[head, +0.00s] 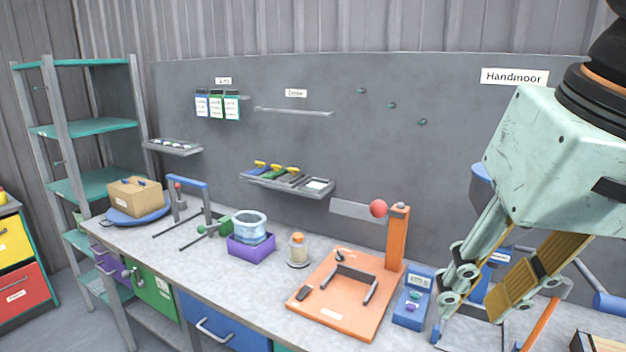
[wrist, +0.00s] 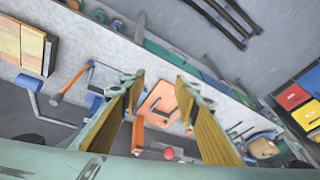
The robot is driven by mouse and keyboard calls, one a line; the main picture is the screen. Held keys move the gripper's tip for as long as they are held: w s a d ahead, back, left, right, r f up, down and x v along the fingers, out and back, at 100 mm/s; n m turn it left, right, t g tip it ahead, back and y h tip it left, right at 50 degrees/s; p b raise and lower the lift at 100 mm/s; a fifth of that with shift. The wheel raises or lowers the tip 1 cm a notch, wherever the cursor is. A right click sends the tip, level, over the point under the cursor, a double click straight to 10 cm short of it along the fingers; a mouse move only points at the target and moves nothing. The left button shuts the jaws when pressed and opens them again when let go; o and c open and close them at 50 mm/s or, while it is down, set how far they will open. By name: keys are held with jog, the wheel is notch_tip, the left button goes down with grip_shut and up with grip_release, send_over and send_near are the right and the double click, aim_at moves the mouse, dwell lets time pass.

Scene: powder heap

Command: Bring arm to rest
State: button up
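My gripper (head: 468,306) is at the right of the head view, pale green with yellow ribbed finger pads, pointing down above the right part of the workbench (head: 160,235). Its fingers stand apart with nothing between them. In the wrist view my gripper (wrist: 158,84) also shows open, with the orange board (wrist: 157,104) seen beyond the gap. The orange board (head: 318,314) with its upright orange post lies left of my gripper in the head view. The fingertips overlap the bench's right end in the picture; whether they touch anything there I cannot tell.
A blue box (head: 412,310) stands close left of my fingers. A jar (head: 298,248), a clear bowl on a purple block (head: 251,246) and a cardboard box (head: 135,196) stand further left. Wall shelves (head: 287,183) stick out behind. The air above the bench's middle is clear.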

jog(key=s+d+f+n+h+b, duration=0.1)
jog(key=s+f+b, duration=0.1)
jog(key=s+f, duration=0.4)
notch_tip(320, 180, down, 2)
jog(key=shift+d+f, duration=0.2)
jog(key=shift+f, duration=0.05)
